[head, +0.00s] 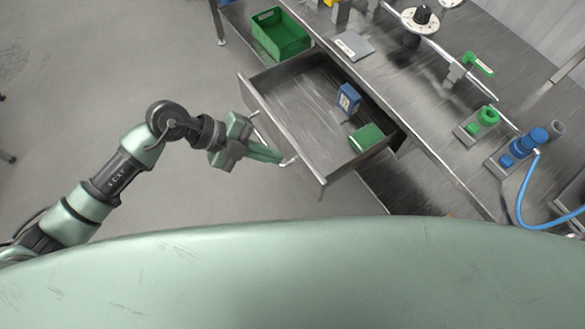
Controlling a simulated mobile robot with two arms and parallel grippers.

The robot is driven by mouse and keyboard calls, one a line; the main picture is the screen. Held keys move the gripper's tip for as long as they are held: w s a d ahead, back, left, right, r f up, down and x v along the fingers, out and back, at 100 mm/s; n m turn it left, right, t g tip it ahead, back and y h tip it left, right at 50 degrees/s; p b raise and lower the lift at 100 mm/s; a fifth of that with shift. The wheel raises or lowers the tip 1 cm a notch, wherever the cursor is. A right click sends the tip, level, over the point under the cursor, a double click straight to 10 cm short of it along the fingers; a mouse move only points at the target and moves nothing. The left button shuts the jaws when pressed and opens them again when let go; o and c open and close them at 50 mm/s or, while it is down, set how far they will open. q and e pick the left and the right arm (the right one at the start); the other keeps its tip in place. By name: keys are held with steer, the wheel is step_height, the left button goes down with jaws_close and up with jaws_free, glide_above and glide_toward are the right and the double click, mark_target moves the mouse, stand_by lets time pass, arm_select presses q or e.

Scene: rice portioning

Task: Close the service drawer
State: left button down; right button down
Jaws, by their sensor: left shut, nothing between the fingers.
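The service drawer (303,93) is a metal drawer that stands pulled out from under the steel counter. Inside it lie a blue box (348,99) and a green box (366,137). A bar handle (262,127) runs along its front. My left gripper (280,158) is shut and empty at the drawer's front, by the near end of the handle. I cannot tell whether its fingers touch the handle. My right gripper is not in view.
A green crate (280,36) sits on a lower shelf beyond the drawer. The steel counter (440,100) carries a grey plate (353,45), a green fitting (487,117) and a blue fitting (532,139) with a blue hose (521,205).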

arm_select(q)
steer(key=a+f+y, duration=0.2)
steer(key=a+f, duration=0.1)
steer(key=a, duration=0.1)
steer(key=p, duration=0.1)
glide_toward(305, 178)
step_height(305, 178, down, 4)
steer(key=s, duration=0.2)
steer(key=w+d, duration=0.1)
steer(key=w+d+p, duration=0.1)
steer(key=d, duration=0.1)
steer(key=shift+r+g+y, duration=0.1)
steer(key=shift+g+y, duration=0.2)
steer(key=shift+d, duration=0.1)
